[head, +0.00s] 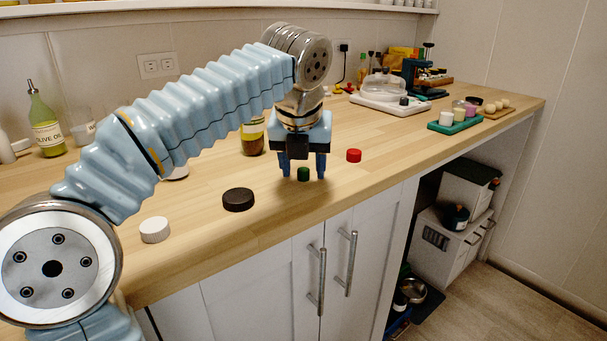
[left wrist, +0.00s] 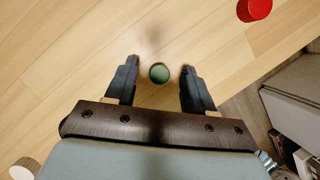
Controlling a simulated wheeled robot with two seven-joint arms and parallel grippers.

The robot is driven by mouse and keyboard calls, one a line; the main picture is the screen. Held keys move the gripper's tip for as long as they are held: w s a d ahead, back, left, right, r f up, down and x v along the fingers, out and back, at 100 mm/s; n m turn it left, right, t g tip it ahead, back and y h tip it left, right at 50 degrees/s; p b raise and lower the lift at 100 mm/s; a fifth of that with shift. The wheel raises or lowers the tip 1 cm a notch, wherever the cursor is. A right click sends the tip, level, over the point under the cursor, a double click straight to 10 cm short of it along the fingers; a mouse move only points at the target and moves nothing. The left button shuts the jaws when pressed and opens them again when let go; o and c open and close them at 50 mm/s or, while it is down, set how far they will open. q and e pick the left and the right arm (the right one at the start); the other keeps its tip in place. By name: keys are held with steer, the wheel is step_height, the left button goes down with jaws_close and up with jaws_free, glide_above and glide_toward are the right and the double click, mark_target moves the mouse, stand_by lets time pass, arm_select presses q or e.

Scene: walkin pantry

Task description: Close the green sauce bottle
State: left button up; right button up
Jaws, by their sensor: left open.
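A small green cap (head: 303,174) lies on the wooden counter near its front edge. In the left wrist view the green cap (left wrist: 159,73) sits between my two fingers, with a gap on each side. My left gripper (head: 303,168) is open, points down over the cap and holds nothing. I cannot pick out the green sauce bottle for sure. A jar with a yellow label (head: 252,140) stands behind my left gripper, partly hidden by my arm. My right gripper is not in view.
A red cap (head: 354,155), a dark brown lid (head: 238,199) and a white lid (head: 155,230) lie on the counter (head: 400,140). An olive oil bottle (head: 46,130) stands at the back left. A white tray with a glass dome (head: 382,88) and a green tray (head: 454,126) stand further right.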

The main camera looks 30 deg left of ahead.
mark_target(303, 171)
arm_select(q)
jaws_close()
stand_by(0.4)
step_height(303, 171, up, 6)
steer(key=shift+f+p, duration=0.1)
steer(key=shift+p, duration=1.05)
steer(key=shift+r, duration=2.1)
